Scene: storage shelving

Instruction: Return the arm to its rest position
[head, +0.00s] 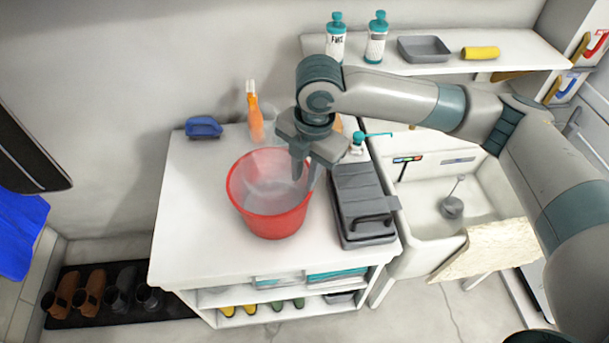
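My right arm (440,105) comes in from the right and reaches over the white cabinet. My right gripper (306,172) points down over the right rim of a red bucket (268,217). Its two fingers look spread apart, with nothing visible between them. I cannot tell whether a finger touches the rim. The bucket stands upright on the white cabinet top (195,230). My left gripper is not in view.
A grey case (360,195) with a black handle lies right of the bucket. An orange spray bottle (253,105) and a blue object (203,127) stand behind. A sink (430,210) is at right. A shelf (520,50) with bottles is above. The cabinet's left top is clear.

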